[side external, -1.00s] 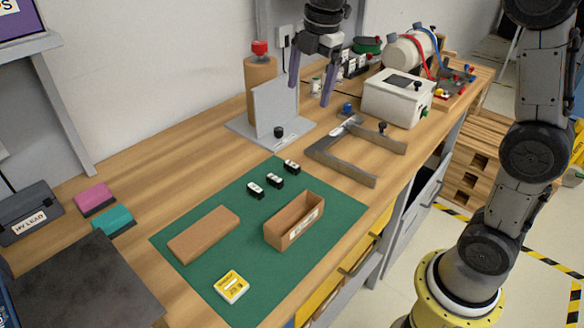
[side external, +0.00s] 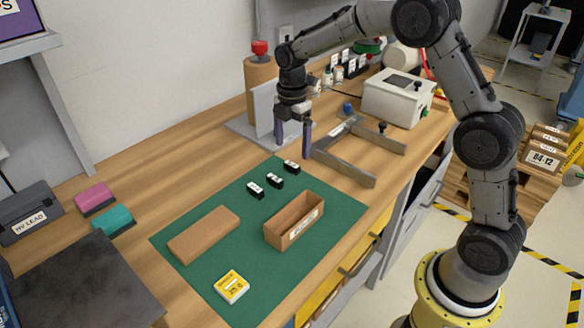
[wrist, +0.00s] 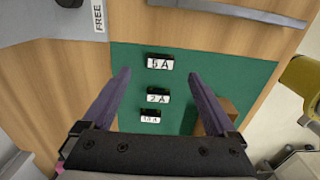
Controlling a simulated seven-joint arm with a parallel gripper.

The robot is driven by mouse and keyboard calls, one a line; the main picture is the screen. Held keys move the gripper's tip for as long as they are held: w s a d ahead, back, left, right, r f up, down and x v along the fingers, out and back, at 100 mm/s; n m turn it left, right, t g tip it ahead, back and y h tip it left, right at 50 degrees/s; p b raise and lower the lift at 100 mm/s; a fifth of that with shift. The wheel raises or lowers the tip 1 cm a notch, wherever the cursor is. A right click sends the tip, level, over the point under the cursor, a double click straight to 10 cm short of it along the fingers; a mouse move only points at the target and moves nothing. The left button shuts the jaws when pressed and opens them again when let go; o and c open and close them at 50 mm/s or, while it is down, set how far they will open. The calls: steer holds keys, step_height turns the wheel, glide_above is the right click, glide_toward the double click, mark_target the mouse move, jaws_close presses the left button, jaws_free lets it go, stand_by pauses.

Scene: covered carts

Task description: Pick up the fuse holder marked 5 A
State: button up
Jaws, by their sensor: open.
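Three small black fuse holders with white labels stand in a row on the green mat (side external: 192,278). In the wrist view, the fuse holder marked 5 A (wrist: 159,63) is at the top of the row, the 2 A one (wrist: 158,97) is in the middle, and one that seems to read 10 A (wrist: 150,117) is lowest. The 5 A holder appears to be the rightmost of the row in the side view (side external: 291,166). My gripper (side external: 292,147) is open and empty above the mat's back corner. In the wrist view the 5 A label shows between its fingertips (wrist: 159,76).
An open wooden box (side external: 294,222), a wooden lid (side external: 203,234) and a yellow-and-white block (side external: 231,287) are on the mat. A metal frame (side external: 345,168) lies right of my gripper. A grey upright plate (side external: 262,112) stands behind it.

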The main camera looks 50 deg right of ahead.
mark_target(292, 164)
steer(key=shift+a+f, duration=0.1)
steer(key=shift+f, duration=2.65)
steer(key=c, duration=1.4)
